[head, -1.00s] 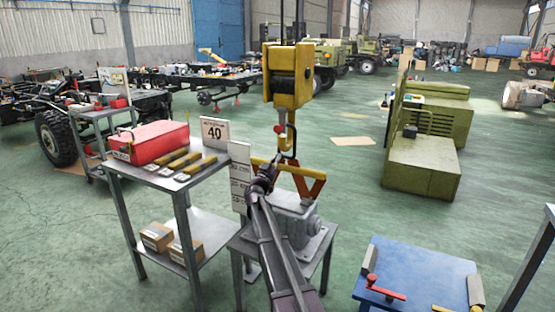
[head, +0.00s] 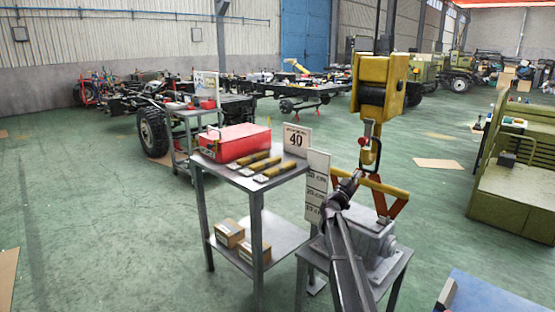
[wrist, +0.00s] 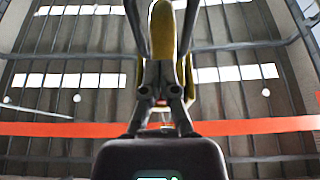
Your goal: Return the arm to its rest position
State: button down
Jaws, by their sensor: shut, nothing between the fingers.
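My dark arm reaches up from the bottom of the head view, and my gripper (head: 347,187) is at its far end, shut and empty. It appears close to the yellow crane hook block (head: 381,90) and the yellow-and-orange lifting frame (head: 385,190) below the hook. I cannot tell whether it touches them. In the wrist view my gripper (wrist: 163,75) points up toward the roof, with a yellow part (wrist: 161,15) beyond the fingers, probably the hook block. The exact gap at the fingertips is hard to see.
A grey gearbox-like casting (head: 360,238) sits on a small stand under the hook. To its left is a metal table (head: 205,165) with a red toolbox (head: 236,143) and a "40" sign (head: 297,139). A blue tabletop (head: 490,295) is at bottom right. Green floor is open at left.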

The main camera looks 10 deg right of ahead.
jog(key=s+a+f+n+g+y, duration=0.1)
jog(key=s+a+f+g+y, duration=0.35)
jog(key=s+f, duration=0.55)
jog(key=s+a+f+g+y, duration=0.3)
jog(key=s+f+g, duration=0.35)
jog(key=s, duration=0.45)
jog(key=s+a+f+n+g+y, duration=0.1)
jog(key=s+a+f+n+y, duration=0.4)
jog(key=s+a, duration=0.5)
jog(key=s+a+f+n+g+y, duration=0.2)
jog(key=s+a+f+n+y, duration=0.35)
jog(key=s+a, duration=0.4)
notch_tip(320, 180, up, 25)
jog(key=p, duration=2.4)
jog(key=shift+w+r+m+p, duration=0.15)
jog(key=shift+w+m+p, duration=0.15)
jog(key=shift+w+m, duration=0.15)
jog(key=shift+d, duration=0.1)
